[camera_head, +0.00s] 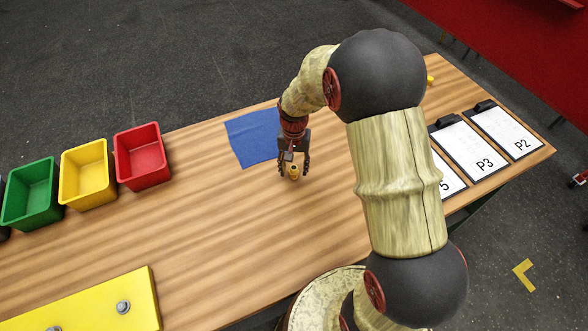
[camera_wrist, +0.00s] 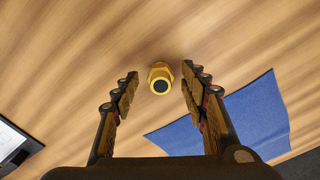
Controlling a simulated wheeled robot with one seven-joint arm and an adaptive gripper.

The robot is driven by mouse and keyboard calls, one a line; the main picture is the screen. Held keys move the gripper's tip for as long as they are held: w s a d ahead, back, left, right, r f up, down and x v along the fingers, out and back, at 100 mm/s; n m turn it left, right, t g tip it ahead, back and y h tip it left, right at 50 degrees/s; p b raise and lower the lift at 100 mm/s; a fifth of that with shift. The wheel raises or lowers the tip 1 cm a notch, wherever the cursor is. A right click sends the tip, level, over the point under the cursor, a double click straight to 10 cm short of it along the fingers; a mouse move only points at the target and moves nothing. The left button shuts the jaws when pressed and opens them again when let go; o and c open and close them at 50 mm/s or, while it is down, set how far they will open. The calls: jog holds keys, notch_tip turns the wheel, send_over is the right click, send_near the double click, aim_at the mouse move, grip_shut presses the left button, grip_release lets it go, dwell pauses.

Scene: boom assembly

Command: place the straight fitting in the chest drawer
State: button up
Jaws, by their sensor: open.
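The straight fitting (camera_head: 293,171) is a small yellow piece standing on the wooden table beside the blue cloth. In the wrist view the fitting (camera_wrist: 160,78) shows a dark round opening and a hexagonal collar. My gripper (camera_head: 293,168) points down at it, with one finger on each side. In the wrist view my gripper (camera_wrist: 156,82) is open, with the fitting between and slightly beyond the fingertips and clear gaps on both sides. A yellow block with round metal knobs (camera_head: 90,306) lies at the front left; I cannot tell whether it is the chest drawer.
Red (camera_head: 143,156), yellow (camera_head: 88,174) and green (camera_head: 30,194) bins stand along the left back edge. The blue cloth (camera_head: 250,137) lies flat behind my gripper. Clipboards (camera_head: 470,148) lie at the right. The table's middle left is clear.

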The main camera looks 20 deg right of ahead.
notch_tip(320, 180, up, 11)
jog(key=p, duration=0.2)
jog(key=s+a+r+n+t, duration=0.35)
jog(key=s+r, duration=0.65)
jog(key=r, duration=0.5)
jog(key=s+a+r+n+t, duration=0.1)
jog(key=s+r, duration=0.1)
jog(key=s, duration=0.4)
jog(key=s+a+r+n+t, duration=0.1)
jog(key=s+a+r, duration=0.1)
jog(key=s, duration=0.3)
jog(key=shift+s+n, duration=0.35)
jog(key=shift+o, duration=0.3)
jog(key=shift+s+r, duration=0.15)
jog(key=shift+s, duration=0.35)
jog(key=g+p, duration=0.4)
send_over(294, 166)
jog(key=f, duration=2.3)
jog(key=shift+s, duration=0.3)
notch_tip(294, 166, down, 2)
jog(key=shift+w+f+n, duration=0.15)
jog(key=shift+f+n, duration=0.05)
jog(key=shift+n, duration=0.1)
jog(key=shift+a+f+b, duration=0.1)
jog(key=shift+f+b, duration=0.2)
jog(key=shift+f, duration=0.25)
notch_tip(294, 166, down, 4)
jog(key=shift+f+b, duration=0.1)
jog(key=shift+b, duration=0.2)
